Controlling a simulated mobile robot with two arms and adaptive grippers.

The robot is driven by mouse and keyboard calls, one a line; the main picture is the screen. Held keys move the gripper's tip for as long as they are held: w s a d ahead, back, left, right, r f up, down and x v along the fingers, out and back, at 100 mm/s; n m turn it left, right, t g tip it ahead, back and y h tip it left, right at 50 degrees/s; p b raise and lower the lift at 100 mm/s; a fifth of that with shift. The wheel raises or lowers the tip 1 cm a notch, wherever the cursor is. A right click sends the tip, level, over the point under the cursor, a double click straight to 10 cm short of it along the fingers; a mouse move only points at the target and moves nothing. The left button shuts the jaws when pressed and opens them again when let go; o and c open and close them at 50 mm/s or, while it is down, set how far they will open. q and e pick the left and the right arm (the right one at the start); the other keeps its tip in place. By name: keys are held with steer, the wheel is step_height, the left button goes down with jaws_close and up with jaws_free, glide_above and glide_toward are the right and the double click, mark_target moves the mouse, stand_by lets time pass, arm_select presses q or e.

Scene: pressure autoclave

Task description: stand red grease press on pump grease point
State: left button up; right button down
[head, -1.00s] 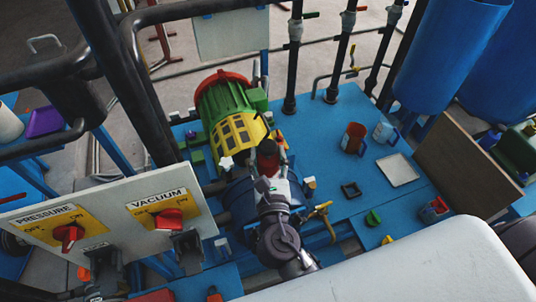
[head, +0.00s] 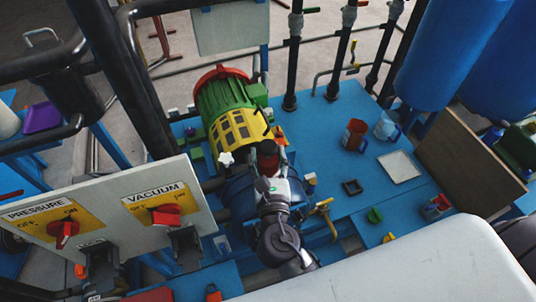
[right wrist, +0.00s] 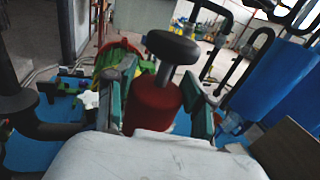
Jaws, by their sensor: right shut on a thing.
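The red grease press (right wrist: 155,105) has a black round knob (right wrist: 173,47) on top. My right gripper (right wrist: 157,100) is shut on it, one finger on each side. In the head view the press (head: 268,160) shows small at the tip of my right gripper (head: 270,168), over the pump. The pump has a blue body (head: 237,196) and a green and yellow motor (head: 232,118) behind it. The grease point is hidden or too small to make out, so I cannot tell whether the press touches it. My left gripper is not in view.
A white star-shaped knob (head: 226,159) is close left of the press. The panel with the PRESSURE and VACUUM switches (head: 165,214) stands at left.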

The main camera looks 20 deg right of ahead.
steer(key=shift+f, duration=0.2)
steer(key=shift+c, duration=1.6)
jaws_free()
steer(key=shift+f, duration=0.1)
steer(key=v, duration=1.2)
